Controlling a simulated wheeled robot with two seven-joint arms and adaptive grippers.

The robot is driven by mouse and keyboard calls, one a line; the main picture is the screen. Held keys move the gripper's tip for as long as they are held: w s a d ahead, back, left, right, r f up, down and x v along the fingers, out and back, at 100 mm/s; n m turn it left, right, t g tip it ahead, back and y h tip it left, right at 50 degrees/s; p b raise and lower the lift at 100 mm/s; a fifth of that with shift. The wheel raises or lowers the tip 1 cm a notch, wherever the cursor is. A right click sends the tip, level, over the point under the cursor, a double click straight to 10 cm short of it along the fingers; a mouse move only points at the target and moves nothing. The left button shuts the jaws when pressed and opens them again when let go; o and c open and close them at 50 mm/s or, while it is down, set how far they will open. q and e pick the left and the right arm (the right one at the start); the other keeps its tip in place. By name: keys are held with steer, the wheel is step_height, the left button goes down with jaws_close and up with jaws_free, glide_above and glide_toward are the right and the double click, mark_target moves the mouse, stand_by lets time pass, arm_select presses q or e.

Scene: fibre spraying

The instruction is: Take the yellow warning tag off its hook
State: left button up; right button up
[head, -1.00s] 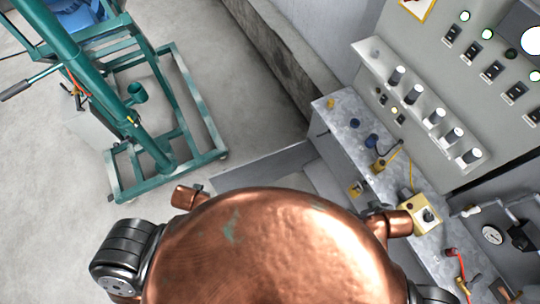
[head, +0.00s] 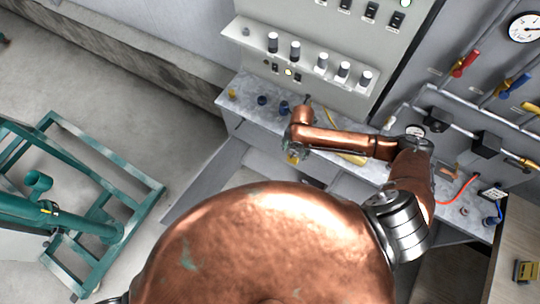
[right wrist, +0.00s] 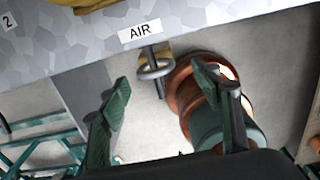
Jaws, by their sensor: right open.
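In the right wrist view my right gripper (right wrist: 163,82) is open, its green-padded fingers apart and nothing held between them. A metal hook with a ring-shaped end (right wrist: 155,70) sits between the fingertips and just beyond them, under a white AIR label (right wrist: 140,31). A small yellow patch, likely the warning tag (right wrist: 164,57), shows behind the hook, mostly hidden. In the head view a small yellow piece (head: 293,159) shows at the bench's front edge, just below my right wrist, which largely hides the gripper there. My left gripper is not in view.
The grey bench (head: 240,98) holds blue knobs (head: 262,100) and a yellow item (head: 350,157) under my forearm. A control panel (head: 330,40) rises behind it. Pipes and a gauge (head: 525,28) are at right. A green cart (head: 85,205) stands left, with open floor beyond.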

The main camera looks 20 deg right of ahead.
steer(key=shift+d+f, duration=0.25)
steer(key=shift+f, duration=0.3)
steer(key=f, duration=0.6)
steer(key=shift+w+a+f+p, duration=0.1)
steer(key=shift+w+f+p, duration=0.2)
steer(key=shift+w+p, duration=0.1)
steer(key=shift+c, duration=0.2)
steer(key=c, duration=1.2)
steer(key=shift+c, duration=0.2)
